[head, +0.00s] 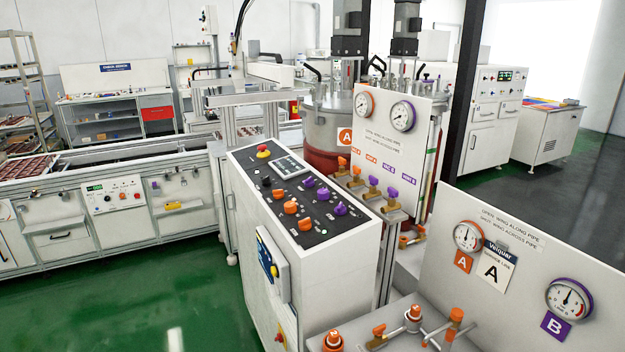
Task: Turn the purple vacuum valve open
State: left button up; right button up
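Under the white gauge panel (425,118) in the middle of the head view is a row of small brass valves with coloured wing handles. The two at the left have orange handles (342,164). The two at the right have purple handles; the nearer one (392,193) is at the right end and the other purple valve (374,182) is just left of it. Small orange and purple labels (388,168) sit above the row, too small to read surely. I cannot tell the exact handle angles. Neither of my grippers shows.
A control console (310,200) with orange and purple knobs stands left of the valves. A lower panel (530,250) with gauges A and B and orange-handled valves (455,315) is at the front right. Green floor (150,285) is clear at the left front.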

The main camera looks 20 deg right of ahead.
aim_at(373, 181)
jog(key=i+j+z, duration=0.1)
jog(key=z, duration=0.35)
jog(key=j+z, duration=0.2)
jog(key=z, duration=0.25)
jog(key=j+z, duration=0.15)
jog(key=z, duration=0.3)
jog(key=j+z, duration=0.2)
jog(key=z, duration=0.25)
jog(key=i+j, duration=0.05)
